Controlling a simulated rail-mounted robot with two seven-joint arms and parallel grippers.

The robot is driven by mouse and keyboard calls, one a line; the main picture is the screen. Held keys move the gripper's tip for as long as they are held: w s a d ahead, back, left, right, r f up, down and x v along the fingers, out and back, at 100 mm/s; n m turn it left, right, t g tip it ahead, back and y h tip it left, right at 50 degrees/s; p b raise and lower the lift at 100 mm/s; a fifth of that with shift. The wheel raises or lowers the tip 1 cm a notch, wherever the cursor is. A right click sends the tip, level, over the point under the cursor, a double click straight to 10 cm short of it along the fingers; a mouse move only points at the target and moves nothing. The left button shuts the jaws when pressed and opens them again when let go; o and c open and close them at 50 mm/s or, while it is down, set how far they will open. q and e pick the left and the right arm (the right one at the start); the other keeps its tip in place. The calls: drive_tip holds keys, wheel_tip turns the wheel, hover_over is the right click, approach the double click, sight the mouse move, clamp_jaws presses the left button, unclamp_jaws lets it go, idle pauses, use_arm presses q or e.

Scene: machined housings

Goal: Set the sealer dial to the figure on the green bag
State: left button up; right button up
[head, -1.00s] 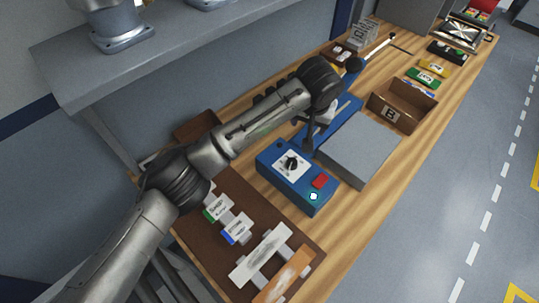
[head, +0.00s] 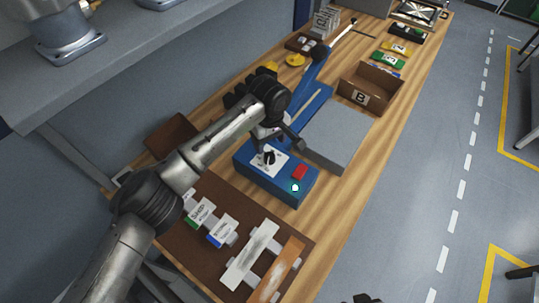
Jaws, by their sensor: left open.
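The blue sealer (head: 276,177) lies on the wooden bench, with a black dial (head: 269,158) on a white plate, a red button and a lit round button. My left gripper (head: 278,142) is open just above the far side of the dial, its dark fingers apart; I cannot tell whether they touch it. The dial's marks are too small to read. The green bag (head: 388,59) lies farther back on the bench with a white label; its figure is not legible. A dark shape at the bottom edge may be my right gripper (head: 366,298), mostly cut off.
A grey block (head: 338,137) adjoins the sealer's right side. An open brown box (head: 372,88) marked B and a yellow bag (head: 397,47) stand beyond. A brown board (head: 190,235) with labelled tags is in front. A grey shelf (head: 120,60) overhangs at left.

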sight(270, 155)
use_arm(q)
wheel_tip(270, 155, down, 7)
drive_tip(key=shift+f+b, duration=0.15)
drive_tip(key=shift+b, duration=0.35)
